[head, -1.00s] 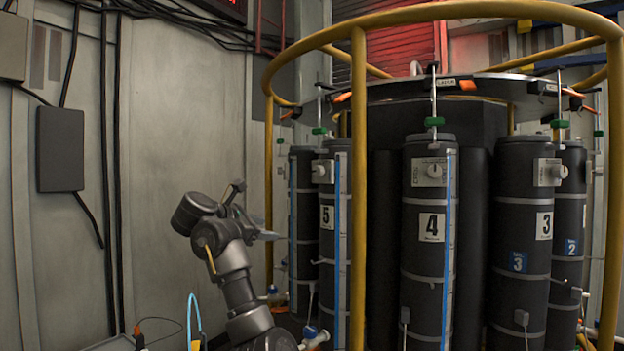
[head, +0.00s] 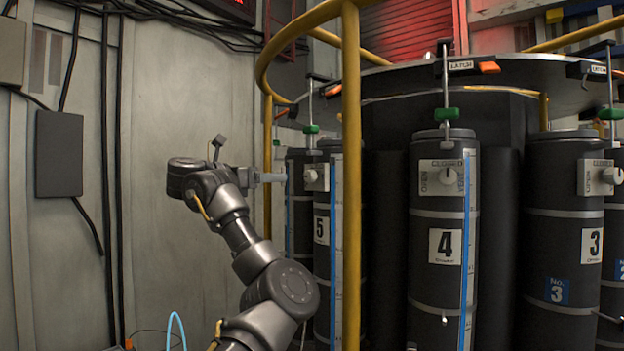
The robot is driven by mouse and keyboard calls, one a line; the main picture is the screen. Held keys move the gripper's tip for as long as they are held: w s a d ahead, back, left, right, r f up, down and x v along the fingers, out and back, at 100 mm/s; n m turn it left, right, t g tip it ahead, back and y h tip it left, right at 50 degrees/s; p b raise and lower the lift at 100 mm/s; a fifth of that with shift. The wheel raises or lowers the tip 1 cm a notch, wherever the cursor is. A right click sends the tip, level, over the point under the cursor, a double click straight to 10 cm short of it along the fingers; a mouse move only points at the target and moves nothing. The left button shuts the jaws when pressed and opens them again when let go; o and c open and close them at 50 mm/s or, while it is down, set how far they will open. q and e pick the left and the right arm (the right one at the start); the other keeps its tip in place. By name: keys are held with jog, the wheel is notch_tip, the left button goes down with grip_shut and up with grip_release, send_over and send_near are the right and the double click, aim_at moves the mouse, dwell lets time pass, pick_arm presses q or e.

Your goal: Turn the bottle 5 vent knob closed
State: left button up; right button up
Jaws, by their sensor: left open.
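Bottle 5 (head: 322,262) is a tall dark cylinder with a white "5" label, standing behind and left of a yellow post. Its vent knob (head: 311,176) is a small pale knob on a light plate near the bottle's top, seen from the side; its setting cannot be read. My left gripper (head: 279,178) is raised at the knob's height, its fingers pointing right toward the knob, open and with nothing seen in it. A small gap seems to lie between fingertips and knob; whether they touch is hard to tell. My right gripper is not in view.
A yellow post (head: 351,200) and top rail of the guard frame stand just right of bottle 5. Bottle 4 (head: 437,270) and bottle 3 (head: 568,280) have similar knobs. A grey wall with a dark box (head: 59,153) is at left, with free room before it.

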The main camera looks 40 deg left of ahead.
aim_at(307, 177)
pick_arm(q)
jog(key=p+x, duration=0.2)
jog(key=x, duration=0.1)
jog(key=p+x, duration=0.6)
jog(key=shift+d+r, duration=0.1)
jog(key=shift+r, duration=0.2)
jog(key=shift+w+p, duration=0.25)
jog(key=shift+p, duration=0.1)
jog(key=shift+w+f, duration=0.25)
jog(key=shift+w, duration=0.05)
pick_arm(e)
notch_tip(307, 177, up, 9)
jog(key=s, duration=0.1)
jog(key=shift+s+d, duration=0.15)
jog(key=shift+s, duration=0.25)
pick_arm(q)
jog(key=shift+c, duration=0.3)
jog(key=c, duration=0.9)
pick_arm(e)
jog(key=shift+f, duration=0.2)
